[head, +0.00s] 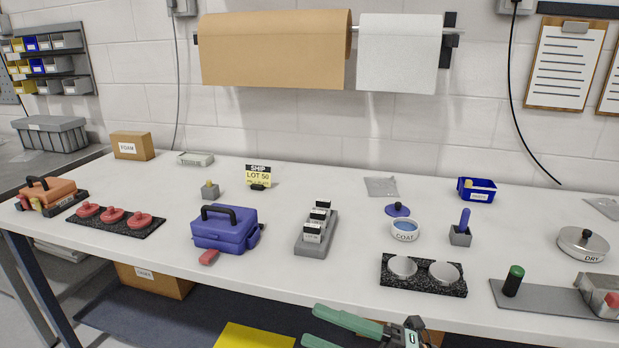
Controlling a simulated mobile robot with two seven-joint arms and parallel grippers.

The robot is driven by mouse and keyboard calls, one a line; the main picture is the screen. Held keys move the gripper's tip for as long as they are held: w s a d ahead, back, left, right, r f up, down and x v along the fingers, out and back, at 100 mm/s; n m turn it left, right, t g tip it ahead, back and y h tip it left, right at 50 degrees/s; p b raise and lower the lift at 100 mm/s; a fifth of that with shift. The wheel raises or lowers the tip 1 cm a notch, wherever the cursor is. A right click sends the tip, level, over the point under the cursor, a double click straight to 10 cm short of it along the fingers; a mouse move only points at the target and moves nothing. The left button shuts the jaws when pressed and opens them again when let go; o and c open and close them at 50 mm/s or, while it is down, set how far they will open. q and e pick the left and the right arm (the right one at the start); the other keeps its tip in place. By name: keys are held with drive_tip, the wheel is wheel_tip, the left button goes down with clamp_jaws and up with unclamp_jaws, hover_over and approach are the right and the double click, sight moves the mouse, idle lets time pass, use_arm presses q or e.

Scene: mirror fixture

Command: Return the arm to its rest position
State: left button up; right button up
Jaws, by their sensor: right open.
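My right gripper (312,325) is at the bottom of the head view, a little right of the middle. Its two green fingers point left and stand apart, with nothing between them. It shows in front of the white table (330,285), near the table's front edge, and touches none of the things on it. Part of its dark wrist shows at the bottom edge; the rest of the arm is out of frame. My left gripper is not in view.
Near the front edge stand a purple case (225,230), a grey rack (316,240), a black speckled block with two silver discs (424,287) and a grey plate (540,300). A COAT dish (405,230) stands behind the block. Below the table are boxes and a yellow sheet (252,337).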

drive_tip(key=w+d+f+m+t+h+p, duration=0.1)
drive_tip(key=d+f+m+t+h, duration=0.5)
drive_tip(key=m, duration=0.5)
drive_tip(key=d+f+m+t+h+p, duration=0.1)
drive_tip(key=d+f+m+t+h, duration=0.4)
drive_tip(key=f+m+h, duration=0.45)
drive_tip(key=s+d+f+m+g+h+p, duration=0.1)
drive_tip(key=s+f+m+g, duration=0.6)
drive_tip(key=s+f, duration=0.7)
drive_tip(key=shift+s+d+f+m+g+h, duration=0.35)
drive_tip(key=shift+d+f+h, duration=0.3)
drive_tip(key=shift+d, duration=0.5)
